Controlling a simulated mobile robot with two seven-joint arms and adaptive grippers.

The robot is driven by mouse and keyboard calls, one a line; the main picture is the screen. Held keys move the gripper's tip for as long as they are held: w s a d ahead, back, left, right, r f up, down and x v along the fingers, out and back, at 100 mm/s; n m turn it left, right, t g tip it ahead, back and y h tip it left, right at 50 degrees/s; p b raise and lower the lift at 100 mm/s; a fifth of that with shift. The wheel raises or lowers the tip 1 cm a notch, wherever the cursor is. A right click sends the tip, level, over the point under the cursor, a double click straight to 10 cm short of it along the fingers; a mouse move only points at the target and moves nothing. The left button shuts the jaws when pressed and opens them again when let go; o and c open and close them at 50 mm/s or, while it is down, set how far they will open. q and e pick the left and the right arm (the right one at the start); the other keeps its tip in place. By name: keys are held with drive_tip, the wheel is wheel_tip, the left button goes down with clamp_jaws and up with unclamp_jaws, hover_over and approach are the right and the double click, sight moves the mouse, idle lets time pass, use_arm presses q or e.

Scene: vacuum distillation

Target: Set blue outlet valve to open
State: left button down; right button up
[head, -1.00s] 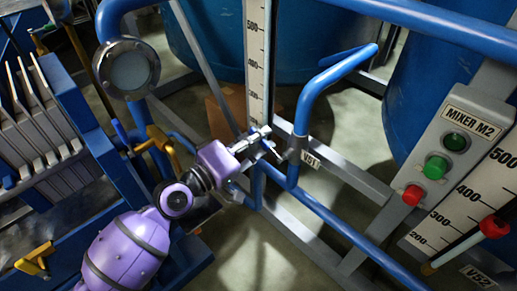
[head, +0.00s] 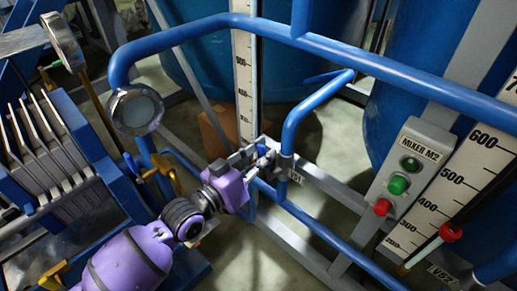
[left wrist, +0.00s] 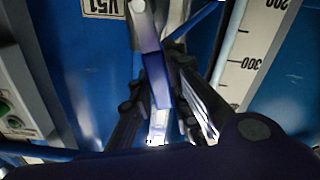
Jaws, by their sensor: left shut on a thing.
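The blue outlet valve handle (head: 262,150) sits on the pipework beside the V51 label (head: 297,177). In the left wrist view the handle (left wrist: 157,80) is a blue bar running lengthwise between the dark fingers. My left gripper (head: 254,154), on a purple wrist, is at the valve from the left. In the left wrist view its fingers (left wrist: 160,110) are shut on the handle, one on each side. The fingers hide part of the valve in the head view. My right gripper is not in view.
Blue pipes (head: 310,100) rise and bend just right of the gripper. The Mixer M2 panel (head: 408,170) with green and red buttons stands farther right. A plate stack (head: 45,150) in a blue frame is at left. A round gauge (head: 136,109) stands at upper left.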

use_arm(q)
drive_tip(key=shift+s+d+r+m+p, duration=0.3)
drive_tip(key=shift+m+p, duration=0.2)
drive_tip(key=shift+m, duration=0.2)
drive_tip(key=shift+s+d+f+m+p, duration=0.1)
drive_tip(key=shift+s+d+m+p, duration=0.2)
drive_tip(key=shift+m+p, duration=0.3)
drive_tip(key=shift+s+d, duration=0.1)
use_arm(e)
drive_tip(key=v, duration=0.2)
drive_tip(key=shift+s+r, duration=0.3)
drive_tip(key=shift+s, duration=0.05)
use_arm(q)
drive_tip(key=shift+m, duration=0.3)
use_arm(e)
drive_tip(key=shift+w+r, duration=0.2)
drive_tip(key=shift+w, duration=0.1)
